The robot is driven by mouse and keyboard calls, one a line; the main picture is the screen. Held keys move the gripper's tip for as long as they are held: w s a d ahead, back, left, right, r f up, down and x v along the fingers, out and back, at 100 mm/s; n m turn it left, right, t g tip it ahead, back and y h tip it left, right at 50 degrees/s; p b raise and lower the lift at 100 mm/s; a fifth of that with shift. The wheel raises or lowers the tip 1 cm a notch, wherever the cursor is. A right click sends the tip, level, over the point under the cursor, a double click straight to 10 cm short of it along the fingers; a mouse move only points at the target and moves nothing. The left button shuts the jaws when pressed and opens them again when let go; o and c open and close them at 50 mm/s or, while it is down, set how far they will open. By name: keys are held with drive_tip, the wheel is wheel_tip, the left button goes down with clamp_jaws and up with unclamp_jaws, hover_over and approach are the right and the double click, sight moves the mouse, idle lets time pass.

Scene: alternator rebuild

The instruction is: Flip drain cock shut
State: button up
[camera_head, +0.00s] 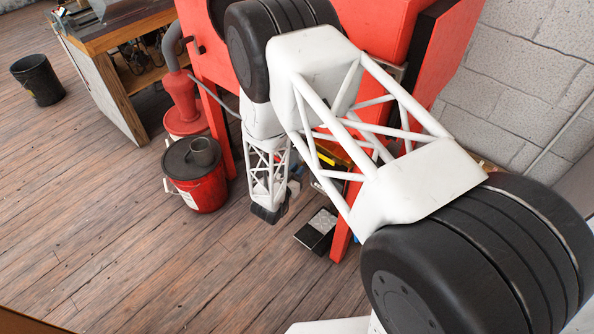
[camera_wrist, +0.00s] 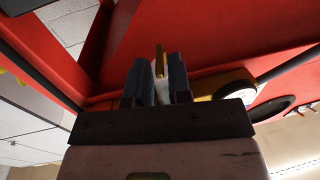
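In the wrist view, my gripper (camera_wrist: 158,68) points up toward the underside of a red cabinet (camera_wrist: 210,35). Its two dark blue fingers stand apart. A narrow yellow, brass-like piece (camera_wrist: 159,52) shows between the fingertips, with a pale part below it; it may be the drain cock's lever. I cannot tell whether either finger touches it. In the head view, my white arm reaches down in front of the red cabinet (camera_head: 362,38), and the fingers and the cock cannot be made out there.
A red bucket (camera_head: 207,190) with a dark lid stands left of my arm. A red funnel-shaped vessel (camera_head: 181,98) is behind it. A black box (camera_head: 317,232) lies near a red leg. A wooden bench (camera_head: 125,90) and black bin (camera_head: 38,80) stand farther left. The left floor is open.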

clamp_jaws()
drive_tip(key=shift+w+a+m+g+h, duration=0.15)
drive_tip(key=shift+m+g+h, duration=0.35)
drive_tip(key=shift+h, duration=0.1)
drive_tip(key=shift+w+a+m+g+h, duration=0.1)
drive_tip(key=shift+a+m+g+h, duration=0.05)
drive_tip(key=shift+m+g+h, duration=0.4)
drive_tip(key=shift+o, duration=1.7)
unclamp_jaws()
drive_tip(key=shift+s+a, duration=0.1)
drive_tip(key=shift+a, duration=0.05)
drive_tip(key=v, duration=0.7)
drive_tip(key=shift+s+a, duration=0.2)
